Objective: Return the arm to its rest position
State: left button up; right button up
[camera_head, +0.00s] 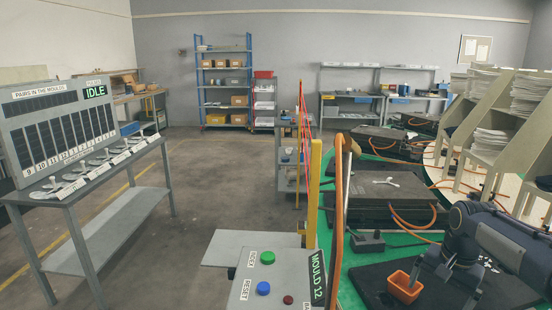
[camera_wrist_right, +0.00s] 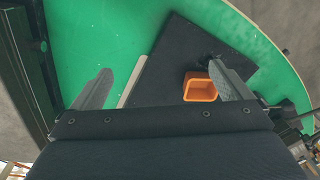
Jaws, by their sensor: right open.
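My right arm comes in from the right in the head view. Its gripper (camera_head: 440,284) hangs over a black mat (camera_head: 375,285) on the green carousel. A small orange bin (camera_head: 404,287) stands on the mat just left of the gripper in the head view. In the right wrist view the bin (camera_wrist_right: 200,87) shows beside the right finger, and I see no contact for certain. My left gripper is in neither view.
A control box (camera_head: 265,285) with coloured buttons and a yellow post (camera_head: 314,190) stand left of the carousel. A closed dark mould (camera_head: 385,195) lies behind the mat. Shelves with white stacks (camera_head: 490,125) stand at right. The floor at centre left is clear.

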jog(key=s+a+r+n+t+y+p, duration=0.15)
jog(key=s+a+r+n, duration=0.3)
jog(key=s+a, duration=0.65)
jog(key=s+a+f+n+t+y, duration=0.1)
jog(key=s+a+f, duration=0.1)
jog(key=s, duration=0.4)
jog(key=s+a+f+n+t+y, duration=0.1)
jog(key=s+a+n+t, duration=0.1)
jog(key=s+a, duration=0.3)
jog(key=shift+s+f+p, duration=0.3)
jog(key=shift+s+f, duration=0.1)
jog(key=shift+s, duration=0.2)
jog(key=shift+n, duration=0.25)
